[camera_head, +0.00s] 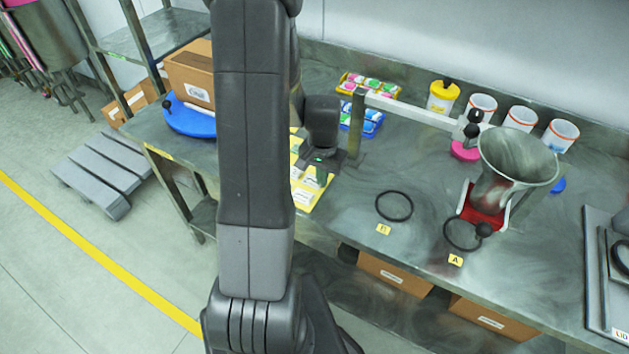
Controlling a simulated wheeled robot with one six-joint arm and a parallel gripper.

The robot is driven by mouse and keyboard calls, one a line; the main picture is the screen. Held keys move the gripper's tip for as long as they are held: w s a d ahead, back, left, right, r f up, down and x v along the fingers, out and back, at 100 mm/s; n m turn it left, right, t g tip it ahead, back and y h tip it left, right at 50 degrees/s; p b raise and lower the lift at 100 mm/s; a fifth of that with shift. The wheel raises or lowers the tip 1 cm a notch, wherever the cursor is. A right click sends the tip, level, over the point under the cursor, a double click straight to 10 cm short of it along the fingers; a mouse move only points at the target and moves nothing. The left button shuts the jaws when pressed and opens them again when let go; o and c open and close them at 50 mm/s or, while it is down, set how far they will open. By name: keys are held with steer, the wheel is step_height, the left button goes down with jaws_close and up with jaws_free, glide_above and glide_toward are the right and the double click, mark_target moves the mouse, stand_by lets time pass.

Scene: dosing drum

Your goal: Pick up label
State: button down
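A yellow board (323,203) lies on the grey workbench, partly hidden behind my arm. White labels (303,197) lie on it, with small green marks visible. My gripper (316,178) points down over the board, close to the labels. Its fingertips are small and partly hidden, so I cannot tell whether they are open or touch a label.
A post with a horizontal arm (408,108) stands just right of my gripper. Black rings (394,206) lie farther right, near a metal funnel (515,160). Colored trays (361,119) and white tubs (520,118) line the back. A blue disc (190,121) lies left.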

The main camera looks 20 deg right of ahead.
step_height(320, 180, up, 20)
steer(key=p, duration=0.7)
stand_by(0.4)
